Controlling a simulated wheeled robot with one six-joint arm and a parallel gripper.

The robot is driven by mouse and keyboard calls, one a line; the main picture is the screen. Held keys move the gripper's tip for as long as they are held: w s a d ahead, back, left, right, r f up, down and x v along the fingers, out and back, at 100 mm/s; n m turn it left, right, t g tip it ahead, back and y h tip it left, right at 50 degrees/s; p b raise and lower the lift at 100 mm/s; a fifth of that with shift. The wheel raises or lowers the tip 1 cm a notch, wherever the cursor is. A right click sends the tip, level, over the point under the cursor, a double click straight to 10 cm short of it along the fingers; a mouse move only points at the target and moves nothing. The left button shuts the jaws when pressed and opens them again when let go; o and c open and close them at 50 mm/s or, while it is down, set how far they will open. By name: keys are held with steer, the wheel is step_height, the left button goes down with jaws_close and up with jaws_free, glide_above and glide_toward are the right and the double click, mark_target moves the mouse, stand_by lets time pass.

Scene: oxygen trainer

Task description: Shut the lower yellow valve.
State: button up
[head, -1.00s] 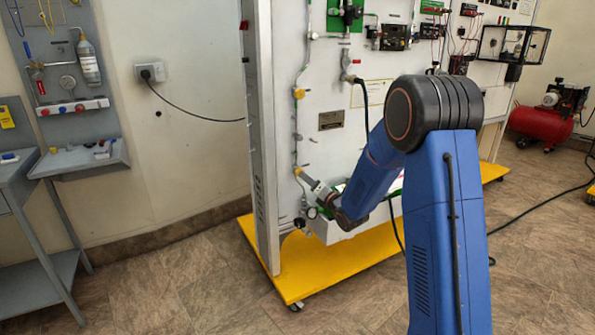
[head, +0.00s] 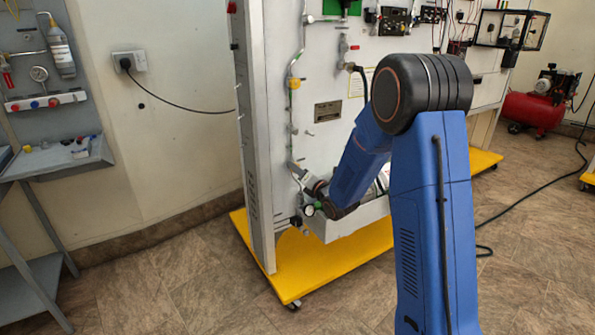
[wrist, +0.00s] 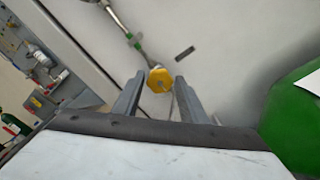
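The lower yellow valve (wrist: 160,80) shows in the wrist view as a yellow knob on a thin metal pipe against the pale panel. My gripper (wrist: 160,78) is open, with one finger on each side of the knob and a small gap on both sides. I cannot tell how far the fingertips reach along the knob. In the head view my gripper (head: 295,170) is low at the panel's left edge and hides the lower knob. The upper yellow valve (head: 294,84) is on the same pipe, higher up.
A green cylinder (wrist: 295,125) is close on the right in the wrist view. The panel's upright frame (head: 256,150) stands left of my gripper. The yellow base (head: 290,265) juts out below. A grey bench (head: 60,158) is at the left, with open floor between.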

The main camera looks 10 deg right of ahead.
steer(key=c, duration=0.6)
steer(key=shift+m, duration=2.3)
steer(key=o, duration=1)
steer(key=shift+o, duration=0.2)
